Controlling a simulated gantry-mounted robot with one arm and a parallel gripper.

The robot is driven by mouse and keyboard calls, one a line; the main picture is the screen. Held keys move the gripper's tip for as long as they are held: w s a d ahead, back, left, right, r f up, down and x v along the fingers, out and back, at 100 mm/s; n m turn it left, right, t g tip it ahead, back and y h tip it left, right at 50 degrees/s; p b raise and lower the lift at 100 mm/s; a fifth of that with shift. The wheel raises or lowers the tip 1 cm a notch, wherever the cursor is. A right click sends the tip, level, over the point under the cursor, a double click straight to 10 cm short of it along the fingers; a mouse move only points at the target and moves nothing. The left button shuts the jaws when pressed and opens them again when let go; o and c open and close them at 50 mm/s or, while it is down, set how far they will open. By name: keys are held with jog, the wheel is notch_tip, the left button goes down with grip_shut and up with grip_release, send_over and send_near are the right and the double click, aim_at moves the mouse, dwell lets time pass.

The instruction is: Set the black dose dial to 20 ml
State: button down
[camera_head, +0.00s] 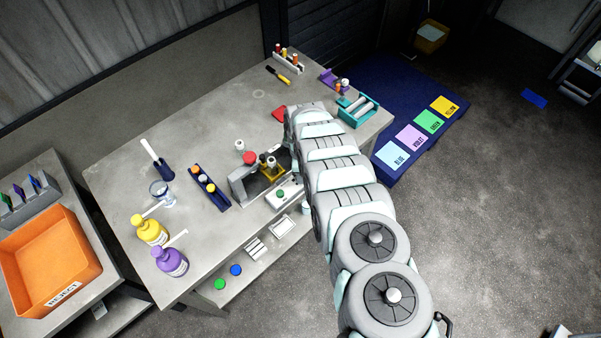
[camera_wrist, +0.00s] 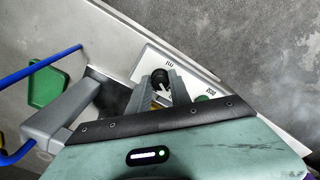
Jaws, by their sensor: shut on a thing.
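The black dose dial (camera_wrist: 161,76) sits on a white panel (camera_wrist: 150,58) in the wrist view. My gripper (camera_wrist: 160,83) is at the dial, with its two grey fingertips closed on either side of it. A light pointer-like mark shows on the dial, but the setting is too small to read. Small dark lettering on the panel looks upside down. A green button (camera_wrist: 202,98) is right of the fingers. In the head view, the pale box with the green button (camera_head: 280,194) stands at the table's front edge; my arm hides the dial and gripper there.
A grey dispenser stand (camera_head: 243,184) with a red-topped part is beside the box. Yellow (camera_head: 150,230) and purple (camera_head: 170,261) bottles stand at the table's left. A teal rack (camera_head: 357,111) is at the right end. The table's back middle is mostly clear.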

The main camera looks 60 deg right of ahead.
jog(key=c, duration=1.2)
grip_release()
jog(key=shift+r, duration=0.15)
jog(key=shift+r+b, duration=0.3)
jog(key=shift+r, duration=5)
